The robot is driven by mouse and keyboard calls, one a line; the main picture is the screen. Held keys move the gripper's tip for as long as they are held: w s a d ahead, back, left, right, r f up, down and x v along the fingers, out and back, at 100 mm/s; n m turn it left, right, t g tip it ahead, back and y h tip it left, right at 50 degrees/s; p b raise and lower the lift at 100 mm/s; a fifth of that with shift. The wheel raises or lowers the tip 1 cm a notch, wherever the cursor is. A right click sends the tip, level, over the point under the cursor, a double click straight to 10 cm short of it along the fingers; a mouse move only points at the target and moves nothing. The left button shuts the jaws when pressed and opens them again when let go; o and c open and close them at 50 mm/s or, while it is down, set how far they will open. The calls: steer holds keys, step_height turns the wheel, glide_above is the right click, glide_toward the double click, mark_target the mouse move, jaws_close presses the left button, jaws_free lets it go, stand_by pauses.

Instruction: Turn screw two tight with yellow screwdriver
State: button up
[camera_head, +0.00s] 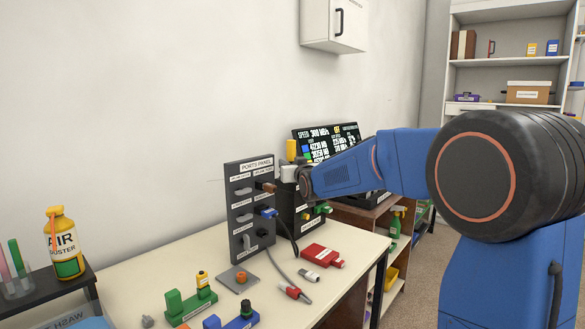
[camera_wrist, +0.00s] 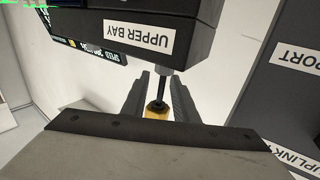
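In the wrist view my gripper (camera_wrist: 158,90) is closed around the yellow screwdriver (camera_wrist: 157,112). In the head view my gripper (camera_head: 288,173) is beside the dark box (camera_head: 287,204) behind the ports panel. A yellow upright piece (camera_head: 291,149) shows just above it, possibly the handle.
The ports panel (camera_head: 238,207) stands close left of my gripper, with plugs and cables. A lit display (camera_head: 322,141) is behind. A red connector (camera_head: 322,256), green block (camera_head: 189,304) and blue block (camera_head: 239,320) lie on the table (camera_head: 150,283). An air duster (camera_head: 64,243) stands left.

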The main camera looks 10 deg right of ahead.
mark_target(288, 151)
steer(key=shift+w, duration=0.6)
jaws_close()
steer(key=shift+r, duration=0.7)
steer(key=shift+r, duration=1.4)
